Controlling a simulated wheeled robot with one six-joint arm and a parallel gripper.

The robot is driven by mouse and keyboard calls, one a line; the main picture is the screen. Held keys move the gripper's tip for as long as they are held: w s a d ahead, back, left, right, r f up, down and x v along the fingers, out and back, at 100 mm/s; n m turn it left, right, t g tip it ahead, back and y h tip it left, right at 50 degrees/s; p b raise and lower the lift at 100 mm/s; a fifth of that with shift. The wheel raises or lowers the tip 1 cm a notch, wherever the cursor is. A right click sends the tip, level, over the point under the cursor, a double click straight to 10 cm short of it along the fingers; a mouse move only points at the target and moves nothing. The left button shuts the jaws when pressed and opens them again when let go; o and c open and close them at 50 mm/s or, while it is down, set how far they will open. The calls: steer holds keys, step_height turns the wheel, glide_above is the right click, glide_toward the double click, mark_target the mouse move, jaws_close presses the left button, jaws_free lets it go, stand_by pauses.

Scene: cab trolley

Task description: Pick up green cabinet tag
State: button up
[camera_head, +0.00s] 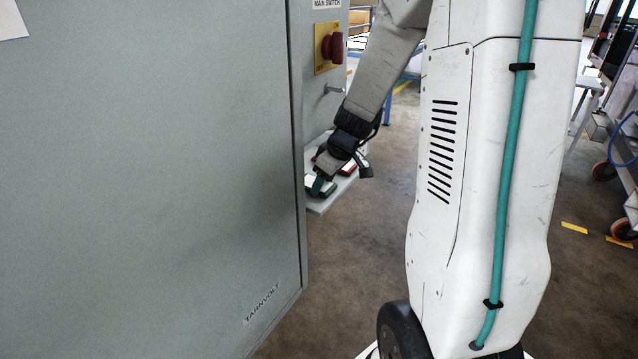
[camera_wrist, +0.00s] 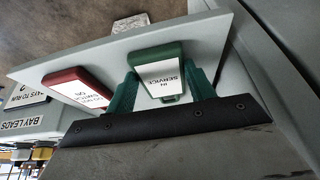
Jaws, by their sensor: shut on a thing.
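The green cabinet tag (camera_wrist: 158,55), with a white "IN SERVICE" label, is between the two green fingers of my gripper (camera_wrist: 161,80) in the wrist view. My gripper is shut on it, one finger on each side. The tag is at the grey shelf (camera_wrist: 90,60); I cannot tell whether it touches the shelf. In the head view my gripper (camera_head: 324,181) is low over the shelf (camera_head: 322,206) on the cabinet's side, and it partly hides the tag.
A red tag (camera_wrist: 75,78) with a white label lies on the shelf close to the left finger. The grey cabinet (camera_head: 150,180) fills the left of the head view. A red main switch (camera_head: 332,47) and a small handle (camera_head: 334,90) stick out above the shelf.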

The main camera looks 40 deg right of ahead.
steer(key=shift+d+r, duration=0.2)
steer(key=shift+r, duration=0.2)
step_height(320, 180, up, 6)
steer(key=shift+r, duration=0.25)
steer(key=s+d, duration=0.3)
steer(key=d, duration=1.6)
steer(key=shift+d+f, duration=0.15)
steer(key=shift+d, duration=0.1)
